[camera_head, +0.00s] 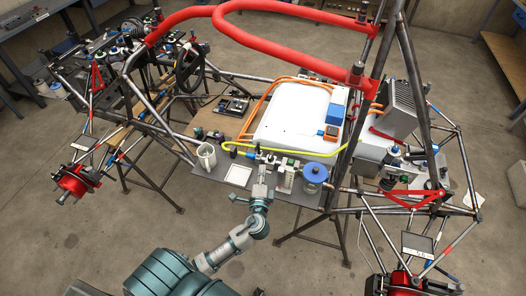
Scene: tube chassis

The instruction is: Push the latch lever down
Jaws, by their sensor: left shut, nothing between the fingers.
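My left gripper (262,174) is shut and empty. It points away from me over the front part of the grey shelf, among small fittings on the chassis. A small white and green fitting (288,172) stands just right of its fingertips. The latch lever is too small to pick out for certain among these fittings. I cannot tell whether my fingertips touch anything. My right gripper is not in view.
On the grey shelf (213,178) are a pale mug (207,156), a white square plate (239,175) and a blue-lidded jar (314,176). A yellow hose (240,146) and white box (296,117) lie behind. Red-padded tubes (215,14) rise around.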

